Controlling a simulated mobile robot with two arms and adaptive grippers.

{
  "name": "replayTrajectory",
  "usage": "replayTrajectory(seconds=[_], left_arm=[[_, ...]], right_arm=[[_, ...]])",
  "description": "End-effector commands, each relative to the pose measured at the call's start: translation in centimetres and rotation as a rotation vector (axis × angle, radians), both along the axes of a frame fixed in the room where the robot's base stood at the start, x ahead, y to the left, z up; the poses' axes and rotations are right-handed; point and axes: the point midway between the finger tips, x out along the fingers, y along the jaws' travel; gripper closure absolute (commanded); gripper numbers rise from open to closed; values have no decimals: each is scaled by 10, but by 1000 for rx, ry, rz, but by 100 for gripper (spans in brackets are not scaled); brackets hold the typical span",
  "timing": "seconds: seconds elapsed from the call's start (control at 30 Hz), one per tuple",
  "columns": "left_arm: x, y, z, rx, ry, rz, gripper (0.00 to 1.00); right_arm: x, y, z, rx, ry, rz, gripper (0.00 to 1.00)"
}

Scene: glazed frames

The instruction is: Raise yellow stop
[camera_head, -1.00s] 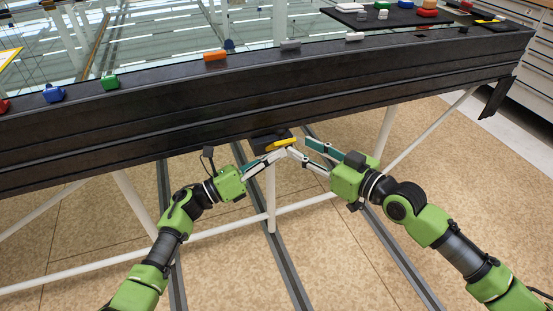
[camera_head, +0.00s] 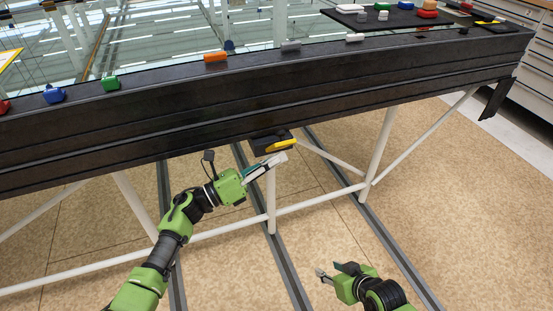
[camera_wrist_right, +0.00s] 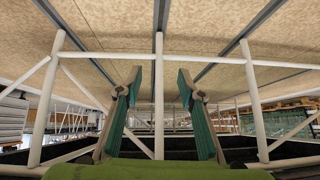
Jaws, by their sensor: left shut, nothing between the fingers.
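The yellow stop (camera_head: 281,146) is a short yellow bar on a black block (camera_head: 262,143) at the lower edge of the dark frame beam. It looks slightly tilted, its right end higher. My left gripper (camera_head: 281,158) is shut and empty. Its pale fingertips are just below the yellow stop; I cannot tell whether they touch it. My right gripper (camera_head: 329,269) is low, over the floor, well away from the stop. Its fingers are spread with nothing between them, as the right wrist view also shows (camera_wrist_right: 158,88). The stop is not visible in that view.
The long dark beam (camera_head: 330,83) crosses the scene, with blue, green, orange, grey and white blocks along its top. White legs and slanted braces (camera_head: 378,150) stand below it. Floor rails (camera_head: 285,262) run underneath. The floor at right is clear.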

Motion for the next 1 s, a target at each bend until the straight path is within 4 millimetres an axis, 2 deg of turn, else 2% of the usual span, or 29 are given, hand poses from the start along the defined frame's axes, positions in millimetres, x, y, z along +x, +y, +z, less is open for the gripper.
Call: replayTrajectory(seconds=[0.03, 0.1, 0.2, 0.33, 0.5, 1.0], left_arm=[[0, 0, 0, 0, 0, 0, 100], [0, 0, 0, 0, 0, 0, 100], [0, 0, 0, 0, 0, 0, 100], [0, 0, 0, 0, 0, 0, 100], [0, 0, 1, -2, 7, 0, 100], [4, 2, 9, -28, 89, 0, 100]], right_arm=[[-33, -3, -32, -27, 90, -34, 65], [-74, -10, -66, -73, 194, -68, 65], [-125, -17, -99, -127, 317, -104, 65], [-172, -22, -122, -173, 424, -132, 65], [-196, -25, -133, -198, 476, -143, 65], [-205, -27, -150, -201, 484, -139, 65]])
